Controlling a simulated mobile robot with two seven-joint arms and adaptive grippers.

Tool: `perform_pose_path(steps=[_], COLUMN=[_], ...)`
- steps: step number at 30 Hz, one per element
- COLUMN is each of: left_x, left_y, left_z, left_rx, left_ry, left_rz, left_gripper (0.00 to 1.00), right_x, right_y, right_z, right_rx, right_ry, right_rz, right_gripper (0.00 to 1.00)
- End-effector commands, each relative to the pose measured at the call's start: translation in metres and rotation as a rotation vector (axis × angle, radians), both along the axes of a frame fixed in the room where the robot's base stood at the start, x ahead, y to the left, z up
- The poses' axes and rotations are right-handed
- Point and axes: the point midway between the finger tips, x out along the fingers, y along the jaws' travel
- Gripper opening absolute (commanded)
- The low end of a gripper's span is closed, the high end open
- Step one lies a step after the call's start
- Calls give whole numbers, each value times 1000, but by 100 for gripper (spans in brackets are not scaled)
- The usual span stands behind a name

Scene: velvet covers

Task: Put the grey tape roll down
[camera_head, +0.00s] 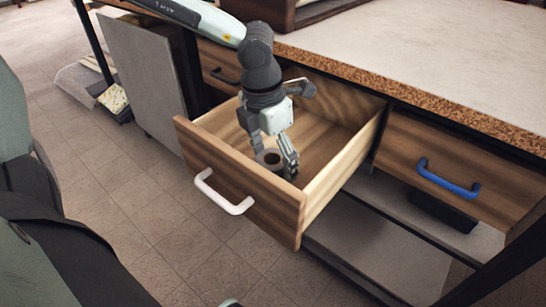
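The grey tape roll (271,159) is inside the open wooden drawer (238,188), near its front panel, with its hole facing up. My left gripper (274,150) reaches down into the drawer from above. Its fingers are on either side of the roll and appear closed on it. The drawer front hides the roll's lower part, so I cannot tell whether it touches the drawer floor.
The drawer has a white handle (223,193) and is pulled out from under a pale worktop (430,45). A closed drawer with a blue handle (447,180) is to the right. A lower shelf (365,245) lies below. Tiled floor is clear in front.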

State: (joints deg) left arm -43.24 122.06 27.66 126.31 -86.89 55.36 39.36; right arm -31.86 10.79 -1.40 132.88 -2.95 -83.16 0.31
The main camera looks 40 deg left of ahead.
Motion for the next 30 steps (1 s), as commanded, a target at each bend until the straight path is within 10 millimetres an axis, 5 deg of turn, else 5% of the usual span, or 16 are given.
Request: perform_pose_path(steps=[11,21,30], left_x=[0,-7,-13], left_y=[0,3,4], left_z=[9,84,119], left_rx=[0,1,2], left_ry=[-3,-8,-2], left_rz=[1,1,0], left_gripper=[78,78,78], right_x=[-1,1,2], right_y=[-3,-2,-2], right_z=[-12,-19,-23], right_rx=[1,5,7], right_ry=[26,26,28], right_rz=[-5,-4,-3], right_gripper=[38,38,38])
